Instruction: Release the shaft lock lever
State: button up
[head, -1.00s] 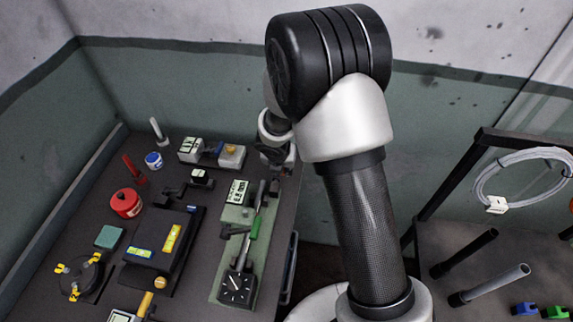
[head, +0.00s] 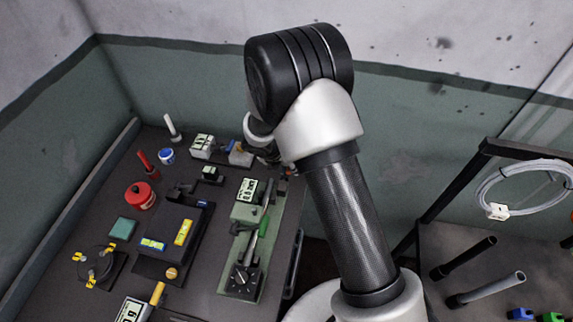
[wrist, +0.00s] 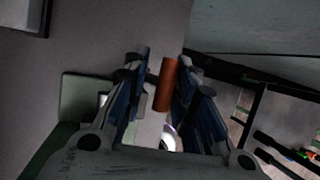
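In the wrist view my gripper (wrist: 164,95) has its two blue-grey fingers spread, with an orange-brown cylindrical handle (wrist: 165,85) standing between them. Slim gaps seem to show beside the handle, so the fingers look open around it. I cannot tell for sure that this handle is the shaft lock lever. In the head view my gripper (head: 284,167) is mostly hidden by my arm, near the far end of a green base plate (head: 223,285).
To the left on the dark table are a red can (head: 140,195), a blue tin (head: 167,156), a black device with yellow labels (head: 165,242) and a round fixture with yellow clamps (head: 95,265).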

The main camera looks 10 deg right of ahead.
jog(key=shift+o, duration=1.2)
jog(key=shift+s+d, duration=0.15)
jog(key=shift+d, duration=0.15)
jog(key=shift+a, duration=0.2)
jog(key=shift+a+r, duration=0.2)
jog(key=shift+r, duration=0.35)
jog(key=v, duration=1)
jog(key=shift+s+r, duration=0.15)
jog(key=shift+r, duration=0.2)
jog(key=shift+c, duration=0.5)
